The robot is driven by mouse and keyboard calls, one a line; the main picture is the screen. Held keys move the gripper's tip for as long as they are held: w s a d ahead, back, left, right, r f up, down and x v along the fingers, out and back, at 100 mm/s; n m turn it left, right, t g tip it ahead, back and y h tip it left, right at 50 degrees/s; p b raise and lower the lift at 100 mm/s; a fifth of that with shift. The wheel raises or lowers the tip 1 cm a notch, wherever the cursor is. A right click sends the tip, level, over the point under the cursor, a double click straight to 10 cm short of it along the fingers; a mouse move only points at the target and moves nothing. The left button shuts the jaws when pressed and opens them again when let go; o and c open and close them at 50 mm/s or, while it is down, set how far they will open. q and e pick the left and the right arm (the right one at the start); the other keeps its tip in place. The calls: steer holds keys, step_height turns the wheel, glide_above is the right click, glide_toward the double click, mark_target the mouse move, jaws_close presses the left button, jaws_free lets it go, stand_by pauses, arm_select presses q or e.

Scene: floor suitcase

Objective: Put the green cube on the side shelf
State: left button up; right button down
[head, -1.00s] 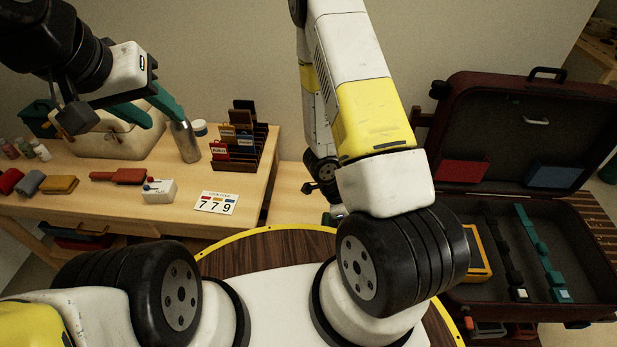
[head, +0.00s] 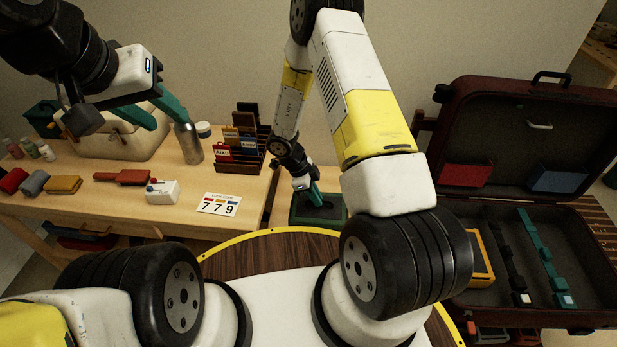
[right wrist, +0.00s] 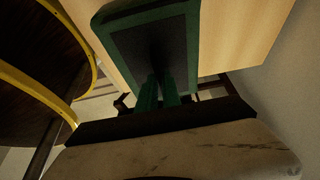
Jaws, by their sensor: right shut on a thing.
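My right gripper (head: 316,196) reaches down behind my right arm, over a green-rimmed tray (head: 298,216) right of the wooden table. In the right wrist view its two green fingers (right wrist: 158,92) are close together and point into the dark inside of the tray (right wrist: 193,50). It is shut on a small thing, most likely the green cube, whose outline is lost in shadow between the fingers. I cannot tell if that thing touches the tray floor. My left gripper (head: 168,118) is open and empty, above the table's back part near a metal cylinder.
An open suitcase (head: 590,215) stands at the right. My right arm hides the room between.

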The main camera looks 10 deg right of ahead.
mark_target(319, 210)
steer(key=shift+f, duration=1.7)
steer(key=c, duration=1.5)
jaws_free()
steer(key=shift+f, duration=0.1)
